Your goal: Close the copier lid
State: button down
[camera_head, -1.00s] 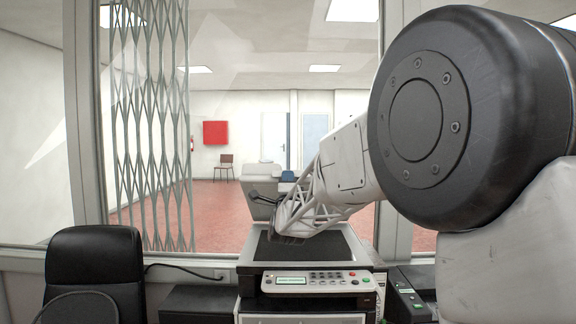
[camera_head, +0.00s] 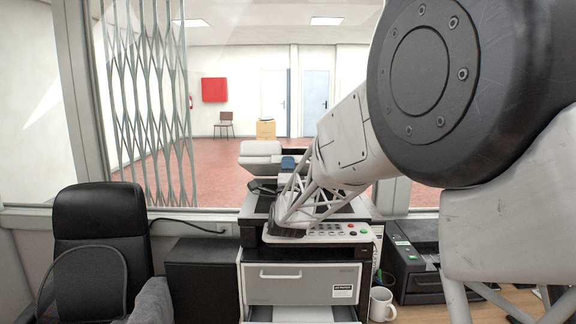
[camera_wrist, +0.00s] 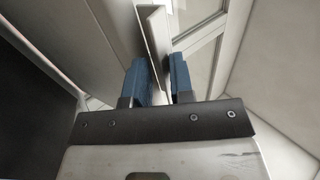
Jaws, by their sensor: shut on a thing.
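The copier (camera_head: 300,283) stands below the window in the head view, with its drawer front and button panel facing me. Its dark top surface (camera_head: 262,204) shows beside my arm. My gripper (camera_head: 288,163) is above and behind the button panel, its blue fingers seen small past my arm link. In the wrist view the blue fingers (camera_wrist: 161,82) are shut around a thin pale edge, which looks like the copier lid (camera_wrist: 153,35). My arm hides most of the lid in the head view, so its exact angle cannot be told.
A black chair (camera_head: 98,225) and a dark box (camera_head: 203,275) stand left of the copier. A white mug (camera_head: 381,304) and a black desk machine (camera_head: 420,268) stand close on its right. The window and a folding grille (camera_head: 145,100) are behind.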

jog(key=c, duration=1.6)
grip_release()
jog(key=shift+w+f, duration=0.2)
jog(key=shift+f, duration=0.55)
jog(key=r+v, duration=0.1)
jog(key=v, duration=0.6)
jog(key=shift+s, duration=0.5)
jog(key=shift+c, duration=0.5)
